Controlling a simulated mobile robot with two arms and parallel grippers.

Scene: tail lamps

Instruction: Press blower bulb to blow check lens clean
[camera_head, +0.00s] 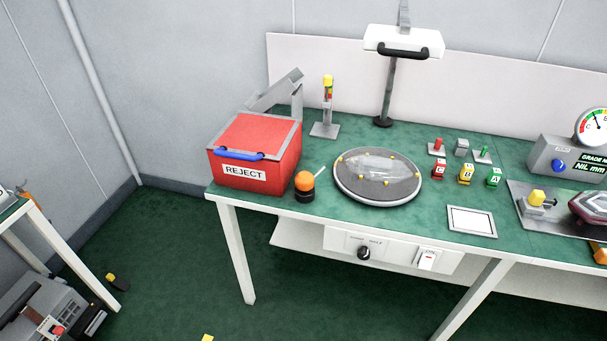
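The blower bulb (304,181) is an orange ball on a black base at the front edge of the green table, with a short pale nozzle angled up to the right. Just right of it, a clear lens (372,165) lies on a round grey disc (377,194) with small yellow pegs around its rim. Whether the lens is dusty is too small to tell. Neither of my grippers is in view, and nothing touches the bulb.
A red REJECT box (240,172) with a blue handle stands close left of the bulb. A post with a yellow top (327,95), a lamp (403,42), small coloured blocks (466,174), a white framed plate (471,221) and a gauge unit (566,157) share the table (420,225).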

